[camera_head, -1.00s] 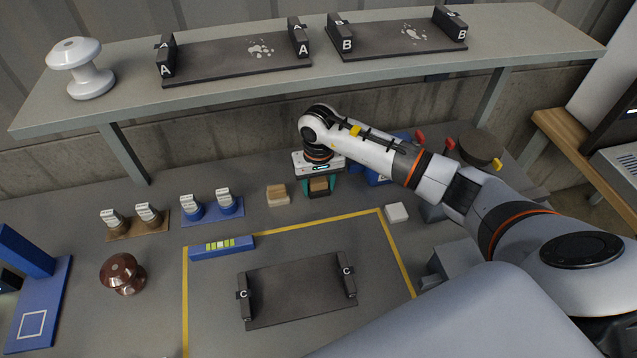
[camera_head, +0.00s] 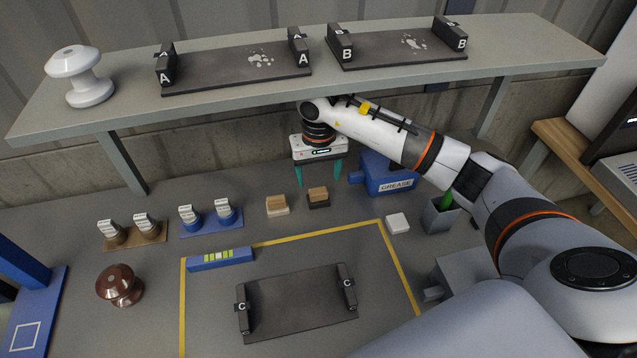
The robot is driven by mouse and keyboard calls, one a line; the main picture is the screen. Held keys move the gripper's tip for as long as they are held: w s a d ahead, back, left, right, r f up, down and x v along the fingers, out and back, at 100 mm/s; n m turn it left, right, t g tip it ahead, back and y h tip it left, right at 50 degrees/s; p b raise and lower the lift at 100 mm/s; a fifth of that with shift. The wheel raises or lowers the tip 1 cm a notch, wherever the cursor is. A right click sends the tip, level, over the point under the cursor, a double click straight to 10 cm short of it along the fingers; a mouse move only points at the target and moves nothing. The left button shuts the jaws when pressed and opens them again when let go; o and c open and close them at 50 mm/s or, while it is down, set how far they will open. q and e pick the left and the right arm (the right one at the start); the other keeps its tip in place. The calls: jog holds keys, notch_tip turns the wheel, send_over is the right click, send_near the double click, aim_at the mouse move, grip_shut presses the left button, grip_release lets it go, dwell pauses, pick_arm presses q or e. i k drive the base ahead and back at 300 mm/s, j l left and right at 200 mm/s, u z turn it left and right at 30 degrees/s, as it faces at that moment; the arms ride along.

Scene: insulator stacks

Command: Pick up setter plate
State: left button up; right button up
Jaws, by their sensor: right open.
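Three dark setter plates with lettered end blocks are in view. Plate A (camera_head: 215,74) and plate B (camera_head: 385,47) lie on the raised shelf, each with pale blotches on top. Plate C (camera_head: 296,304) lies flat on the bench inside the yellow outline and looks clean. My right gripper (camera_head: 320,177) points down over the back of the bench, with its teal fingers apart and nothing between them. It is behind the small dark-based wooden block (camera_head: 318,197) and well away from plate C. My left gripper is not in view.
The shelf (camera_head: 240,96) overhangs the back of the bench, close to my right arm. A white insulator (camera_head: 80,78) stands on it. A brown insulator (camera_head: 120,286), blue level (camera_head: 221,259), light wooden block (camera_head: 277,206) and blue grease box (camera_head: 386,176) stand on the bench.

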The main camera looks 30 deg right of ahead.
aim_at(277, 307)
jog(key=k, duration=1.5)
